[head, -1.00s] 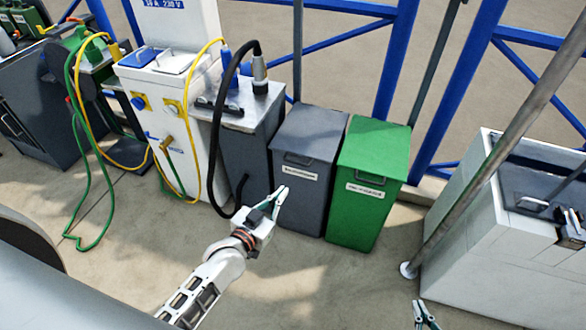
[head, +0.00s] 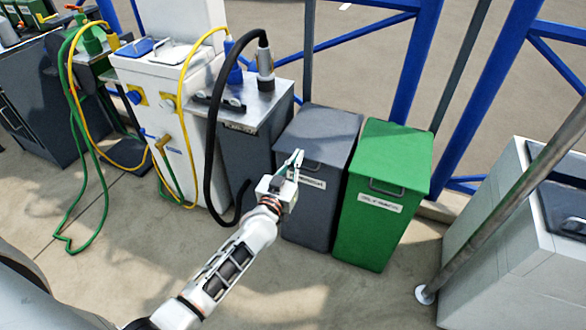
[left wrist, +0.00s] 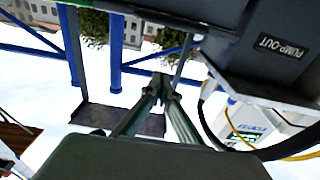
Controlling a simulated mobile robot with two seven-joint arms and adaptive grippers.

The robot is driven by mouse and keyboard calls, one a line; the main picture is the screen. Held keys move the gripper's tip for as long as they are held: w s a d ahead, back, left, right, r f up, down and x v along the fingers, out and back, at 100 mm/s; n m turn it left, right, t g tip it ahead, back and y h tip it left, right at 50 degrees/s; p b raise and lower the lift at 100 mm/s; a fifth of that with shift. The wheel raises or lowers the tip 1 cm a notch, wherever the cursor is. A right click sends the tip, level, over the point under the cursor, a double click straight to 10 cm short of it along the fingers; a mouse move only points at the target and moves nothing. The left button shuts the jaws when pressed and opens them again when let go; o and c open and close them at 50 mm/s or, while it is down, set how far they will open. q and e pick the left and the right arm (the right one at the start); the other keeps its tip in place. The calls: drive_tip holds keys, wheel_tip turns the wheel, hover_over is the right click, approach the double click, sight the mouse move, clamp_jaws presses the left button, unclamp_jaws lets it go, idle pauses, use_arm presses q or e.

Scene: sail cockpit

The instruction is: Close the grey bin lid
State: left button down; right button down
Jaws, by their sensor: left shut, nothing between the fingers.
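The grey bin (head: 305,222) stands between the dark pump-out cabinet and the green bin. Its grey lid (head: 325,124) looks down on the bin in the head view, though a small gap could not be made out. A handle sits at the lid's front, partly hidden by my left gripper (head: 298,156). That gripper is shut and empty, its fingertips pointing up at the lid's front left; I cannot tell whether they touch. In the left wrist view the shut green fingers (left wrist: 161,82) point toward blue rails, with a dark panel above that I cannot identify. My right gripper is out of view.
The green bin (head: 375,230) stands close on the right, lid down. The pump-out cabinet (head: 245,150), with a black hose (head: 209,150), is close on the left. A slanted metal pole (head: 480,232) and a white cabinet (head: 490,250) stand further right. Floor in front is clear.

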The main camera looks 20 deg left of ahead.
use_arm(q)
drive_tip(key=w+f+b, duration=0.1)
drive_tip(key=f, duration=0.1)
drive_tip(key=w+f+b, duration=0.1)
drive_tip(key=shift+f+b, duration=0.3)
drive_tip(key=shift+f, duration=0.05)
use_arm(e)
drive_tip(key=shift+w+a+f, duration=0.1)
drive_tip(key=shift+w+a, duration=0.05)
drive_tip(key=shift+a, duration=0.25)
